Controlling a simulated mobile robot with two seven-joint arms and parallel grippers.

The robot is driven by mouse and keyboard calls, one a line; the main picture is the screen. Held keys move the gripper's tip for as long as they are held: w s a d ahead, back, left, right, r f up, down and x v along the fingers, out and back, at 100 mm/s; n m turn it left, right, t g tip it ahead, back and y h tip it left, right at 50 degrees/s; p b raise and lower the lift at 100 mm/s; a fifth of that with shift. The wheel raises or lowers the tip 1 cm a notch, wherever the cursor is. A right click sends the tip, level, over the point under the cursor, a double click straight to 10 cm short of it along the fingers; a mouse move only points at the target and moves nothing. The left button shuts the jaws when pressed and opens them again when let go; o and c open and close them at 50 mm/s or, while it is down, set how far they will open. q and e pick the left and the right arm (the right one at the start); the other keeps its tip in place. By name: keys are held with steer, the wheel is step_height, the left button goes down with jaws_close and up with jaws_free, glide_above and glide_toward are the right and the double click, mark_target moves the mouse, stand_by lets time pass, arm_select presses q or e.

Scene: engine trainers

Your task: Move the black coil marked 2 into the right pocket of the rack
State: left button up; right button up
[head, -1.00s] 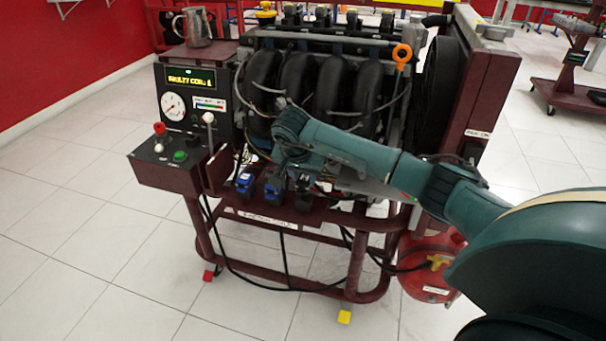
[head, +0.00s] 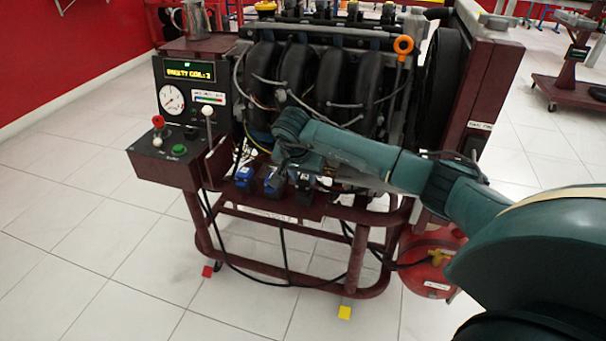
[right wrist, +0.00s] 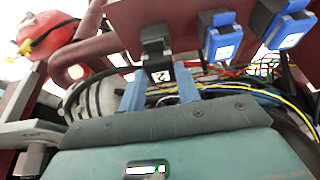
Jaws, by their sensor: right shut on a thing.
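In the head view the black coil (head: 305,186) is at the right end of the row on the rack (head: 262,206), at the right pocket. Whether it is fully seated there I cannot tell. My left gripper is not in view.
Two blue coils (head: 244,180) (head: 272,185) stand left of the black one, close beside it. The engine's black intake pipes (head: 297,80), cables and an orange-ringed dipstick (head: 403,45) are close to my arm. A control box (head: 165,155) with levers is at left.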

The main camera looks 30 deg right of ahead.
steer(key=shift+f, duration=0.1)
steer(key=shift+f+b, duration=0.4)
steer(key=shift+f, duration=0.1)
steer(key=o, duration=1.2)
steer(key=shift+c, duration=0.2)
steer(key=shift+o, duration=0.3)
steer(key=shift+f, duration=0.1)
steer(key=shift+o, duration=1.2)
